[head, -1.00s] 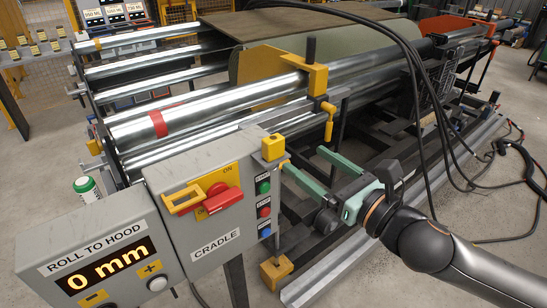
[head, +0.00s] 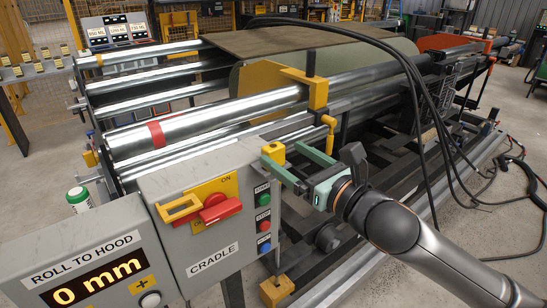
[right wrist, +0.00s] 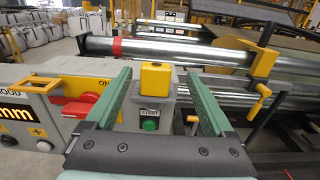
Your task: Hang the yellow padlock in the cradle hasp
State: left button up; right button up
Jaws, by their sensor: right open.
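The yellow padlock (head: 274,151) shows as a yellow block at the top right corner of the grey cradle box (head: 160,180). It also shows upright in the right wrist view (right wrist: 155,78), above the green START button; its shackle cannot be made out. My right gripper (head: 283,157) is open, its green fingers pointing at the padlock. In the right wrist view the fingers (right wrist: 159,76) stand on either side of the padlock, with gaps to both. The yellow cradle hasp (head: 179,208) is on the box front, beside the red switch handle (head: 222,208). My left gripper is out of view.
The grey ROLL TO HOOD display box (head: 90,262) stands left of the cradle box. Steel rollers (head: 220,105) and a yellow bracket with a handle (head: 318,92) lie behind. Black cables (head: 412,100) hang at the right. A green-and-white tub (head: 79,199) stands at the left.

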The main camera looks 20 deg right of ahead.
aim_at(277, 153)
jog(key=shift+a+x, duration=0.25)
jog(key=shift+x, duration=1.9)
jog(key=shift+s+f, duration=0.15)
jog(key=shift+c, duration=0.2)
grip_shut()
